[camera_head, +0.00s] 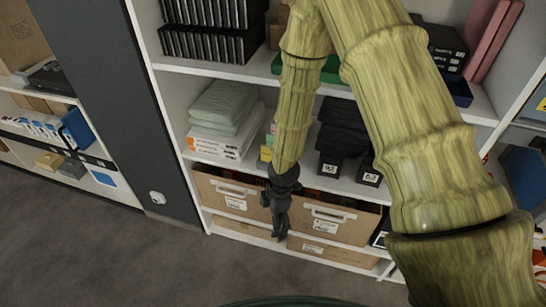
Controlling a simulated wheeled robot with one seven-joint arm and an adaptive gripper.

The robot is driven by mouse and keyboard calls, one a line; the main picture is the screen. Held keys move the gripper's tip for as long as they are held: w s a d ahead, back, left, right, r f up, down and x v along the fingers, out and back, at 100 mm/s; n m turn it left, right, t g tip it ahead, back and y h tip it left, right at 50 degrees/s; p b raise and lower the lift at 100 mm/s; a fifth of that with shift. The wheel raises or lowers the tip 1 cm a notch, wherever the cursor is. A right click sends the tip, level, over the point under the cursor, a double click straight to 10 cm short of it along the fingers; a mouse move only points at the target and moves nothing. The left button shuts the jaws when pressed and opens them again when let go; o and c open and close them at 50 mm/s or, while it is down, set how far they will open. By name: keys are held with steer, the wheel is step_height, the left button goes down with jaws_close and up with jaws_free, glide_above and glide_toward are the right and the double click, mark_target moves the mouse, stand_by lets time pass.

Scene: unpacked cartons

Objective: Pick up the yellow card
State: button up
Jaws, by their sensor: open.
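A small yellow card-like piece (266,153) shows on the middle shelf, just left of my arm's wrist. It is partly hidden by the arm, and it is too small to tell for certain whether it is the yellow card. My dark gripper (279,232) hangs pointing down in front of the lower shelf, between two cardboard boxes. It is below the yellow piece and apart from it. The gripper is open, with nothing visible between its fingers.
The white shelf unit (172,68) holds folded grey-green cloths (224,106), dark folded cloths (342,127) and black cases (206,43). Cardboard boxes (230,195) (333,219) fill the lower shelf. A dark pillar (110,80) stands left. The grey floor (110,250) in front is clear.

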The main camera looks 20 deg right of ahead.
steer(key=w+d+r+n+t+h, duration=0.2)
steer(key=w+r+n, duration=0.3)
steer(key=w+r, duration=0.4)
steer(key=w+d+r+n+t+h, duration=0.2)
steer(key=w+r+n, duration=0.4)
steer(key=w+r, duration=0.3)
steer(key=shift+w+p+x, duration=0.2)
steer(key=shift+p+x, duration=0.1)
steer(key=shift+x, duration=2.7)
steer(key=shift+w+p+x, duration=0.15)
steer(key=shift+p+x, duration=0.15)
steer(key=shift+x, duration=2.7)
steer(key=shift+r, duration=0.15)
steer(key=c, duration=1)
